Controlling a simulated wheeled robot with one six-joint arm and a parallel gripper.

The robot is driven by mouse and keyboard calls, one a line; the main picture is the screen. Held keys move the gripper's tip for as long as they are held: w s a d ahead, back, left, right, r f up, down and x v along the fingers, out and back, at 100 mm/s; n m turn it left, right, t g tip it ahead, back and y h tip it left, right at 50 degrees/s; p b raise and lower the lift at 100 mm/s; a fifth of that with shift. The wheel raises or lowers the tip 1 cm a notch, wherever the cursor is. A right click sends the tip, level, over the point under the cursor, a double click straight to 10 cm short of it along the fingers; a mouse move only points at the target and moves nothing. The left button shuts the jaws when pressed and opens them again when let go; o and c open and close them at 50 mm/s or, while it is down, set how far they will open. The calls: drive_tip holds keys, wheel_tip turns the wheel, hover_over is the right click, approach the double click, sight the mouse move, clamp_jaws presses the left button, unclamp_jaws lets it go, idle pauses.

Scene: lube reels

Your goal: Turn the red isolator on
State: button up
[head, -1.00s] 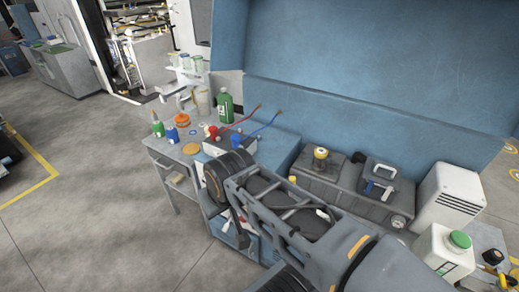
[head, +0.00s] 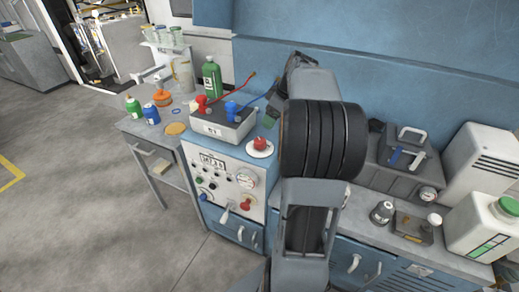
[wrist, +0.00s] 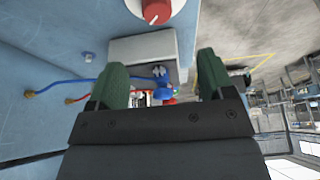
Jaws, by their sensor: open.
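A round red knob on a white disc (head: 260,144) sits on top of the blue cabinet, just right of the grey battery box; it looks like the isolator. It also shows at the top edge of the wrist view (wrist: 157,10), partly cut off. A second, smaller red handle (head: 247,203) is on the cabinet's front panel. My gripper is open and empty in the wrist view (wrist: 165,82), its green fingers apart and clear of the knob. In the head view my own arm hides much of the gripper, above and right of the knob.
The grey box (head: 222,127) carries a red clamp (head: 202,104) and a blue clamp (head: 231,108) with cables. A green bottle (head: 211,78) stands behind it. A black case (head: 408,150) and a white jug (head: 488,225) are at the right. The floor at left is clear.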

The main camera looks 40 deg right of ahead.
sight(260, 140)
drive_tip(key=x, duration=1.3)
drive_tip(key=shift+w+d+f, duration=0.1)
drive_tip(key=shift+w+f, duration=0.1)
drive_tip(key=shift+f, duration=0.15)
drive_tip(key=shift+c, duration=0.2)
drive_tip(key=c, duration=0.9)
